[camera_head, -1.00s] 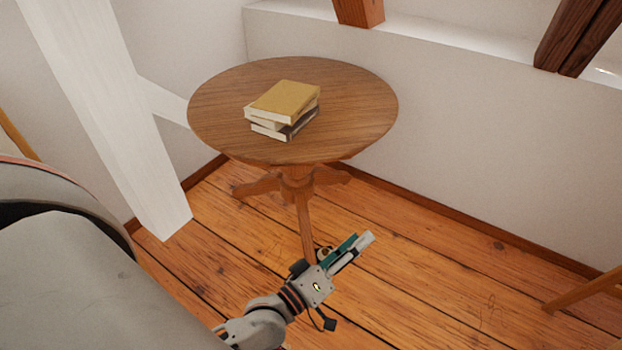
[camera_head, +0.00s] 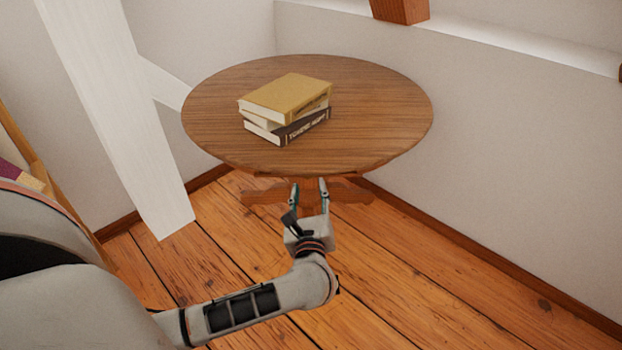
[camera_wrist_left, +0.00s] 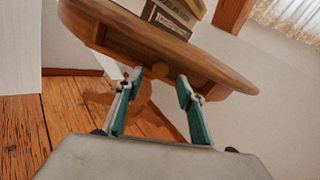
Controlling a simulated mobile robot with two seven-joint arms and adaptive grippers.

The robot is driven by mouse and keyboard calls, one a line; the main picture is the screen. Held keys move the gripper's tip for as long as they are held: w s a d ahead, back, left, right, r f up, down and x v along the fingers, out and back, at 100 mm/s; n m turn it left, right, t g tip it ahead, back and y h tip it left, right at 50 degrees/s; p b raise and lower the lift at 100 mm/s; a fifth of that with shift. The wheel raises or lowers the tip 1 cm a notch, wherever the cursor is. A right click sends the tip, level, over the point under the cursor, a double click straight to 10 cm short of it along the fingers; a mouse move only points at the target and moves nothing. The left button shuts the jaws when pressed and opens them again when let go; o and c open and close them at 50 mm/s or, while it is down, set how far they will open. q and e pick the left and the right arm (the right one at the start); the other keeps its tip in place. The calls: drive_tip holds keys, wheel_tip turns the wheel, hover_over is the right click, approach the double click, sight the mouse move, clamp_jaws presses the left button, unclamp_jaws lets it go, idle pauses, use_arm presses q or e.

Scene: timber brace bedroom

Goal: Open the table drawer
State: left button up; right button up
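The round wooden table (camera_head: 385,115) stands ahead of me. Its drawer front is hidden under the top in the head view. In the left wrist view the table (camera_wrist_left: 215,70) shows from below its edge, with the drawer front (camera_wrist_left: 122,48) under the rim and a small round knob (camera_wrist_left: 160,71) on it. My left gripper (camera_head: 309,187) is at the table's near edge, below the top. Its fingers (camera_wrist_left: 158,80) are apart, one on each side of the knob in the wrist view, with nothing held. Whether they reach the knob I cannot tell. My right gripper is not in view.
Stacked books (camera_head: 287,107) lie on the tabletop. A white slanted post (camera_head: 125,115) stands left of the table. A white wall (camera_head: 520,150) is behind and to the right. The wooden floor (camera_head: 430,290) in front is clear.

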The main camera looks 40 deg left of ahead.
use_arm(q)
drive_tip(key=shift+x, duration=2.65)
drive_tip(key=shift+d, duration=0.1)
clamp_jaws()
